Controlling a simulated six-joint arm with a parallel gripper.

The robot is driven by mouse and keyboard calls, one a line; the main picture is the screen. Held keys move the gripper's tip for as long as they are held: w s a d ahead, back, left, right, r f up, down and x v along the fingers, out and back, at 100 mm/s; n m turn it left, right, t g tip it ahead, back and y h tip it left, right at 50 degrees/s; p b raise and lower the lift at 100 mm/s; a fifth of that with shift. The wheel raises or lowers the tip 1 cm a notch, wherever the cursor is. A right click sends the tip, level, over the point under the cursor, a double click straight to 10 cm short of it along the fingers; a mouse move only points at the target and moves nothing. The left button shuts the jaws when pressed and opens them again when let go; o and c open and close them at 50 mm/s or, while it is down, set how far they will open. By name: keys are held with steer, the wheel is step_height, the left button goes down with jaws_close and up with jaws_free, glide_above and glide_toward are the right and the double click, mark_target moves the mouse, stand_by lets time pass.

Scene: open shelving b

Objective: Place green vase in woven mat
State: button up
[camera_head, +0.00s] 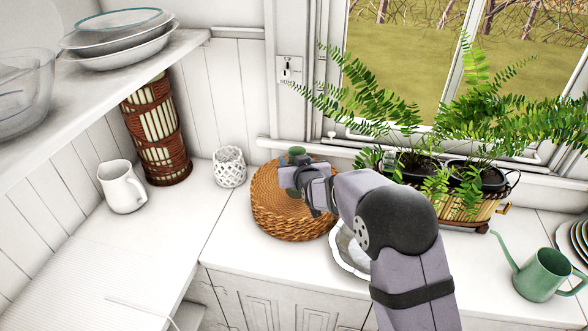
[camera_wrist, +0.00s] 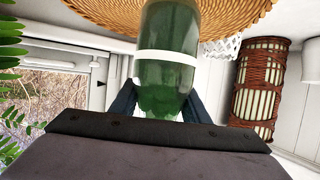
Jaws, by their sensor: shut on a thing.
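The round woven mat (camera_head: 282,213) lies on the white counter in the head view, stacked thick like a low basket. My gripper (camera_head: 294,168) is over the mat's back part, shut on the green vase (camera_head: 296,152). The woven mat (camera_wrist: 235,18) shows beyond the vase's far end. I cannot tell whether the vase touches the mat.
A white patterned cup (camera_head: 229,167), a wicker lantern (camera_head: 157,132) and a white pitcher (camera_head: 122,187) stand left of the mat. Potted ferns (camera_head: 450,185) and a green watering can (camera_head: 543,274) are at the right. A white-rimmed dish (camera_head: 347,252) is partly hidden by my arm.

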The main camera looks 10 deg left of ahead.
steer(key=shift+f+p, duration=0.35)
steer(key=shift+f, duration=1.15)
steer(key=shift+f, duration=0.1)
steer(key=o, duration=1.4)
steer(key=shift+f, duration=0.1)
steer(key=shift+r, duration=0.2)
steer(key=shift+s+d, duration=0.1)
steer(key=shift+s, duration=0.1)
steer(key=b+v, duration=0.4)
steer(key=v, duration=0.7)
steer(key=shift+s+d+r, duration=0.1)
steer(key=shift+s+r, duration=0.1)
